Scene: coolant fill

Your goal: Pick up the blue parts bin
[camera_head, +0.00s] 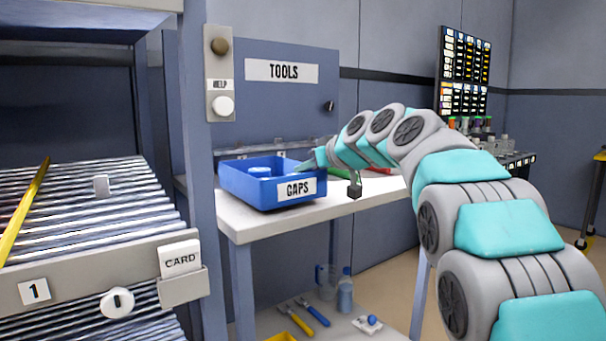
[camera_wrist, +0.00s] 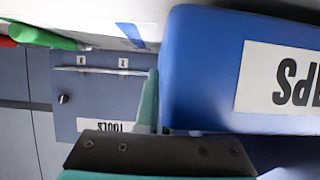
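The blue parts bin (camera_head: 243,190), labelled CAPS, is at the left end of the white table in the head view. A blue round thing shows inside it. My gripper (camera_head: 319,157) is at the bin's right end. In the wrist view the bin (camera_wrist: 203,75) fills the right side, its label upside down. One teal finger (camera_wrist: 149,100) lies along the outside of its end wall, close to the middle of the dark palm. The other finger is hidden behind the bin. My gripper looks shut on that wall. The bin appears to be at table level; I cannot tell any gap beneath it.
The white table (camera_head: 240,224) holds red and green things behind my arm. A shelf below has a bottle (camera_head: 345,291), a jug and blue- and yellow-handled tools. A roller rack (camera_head: 90,215) with a post stands close at left. The TOOLS panel (camera_head: 282,110) is behind the bin.

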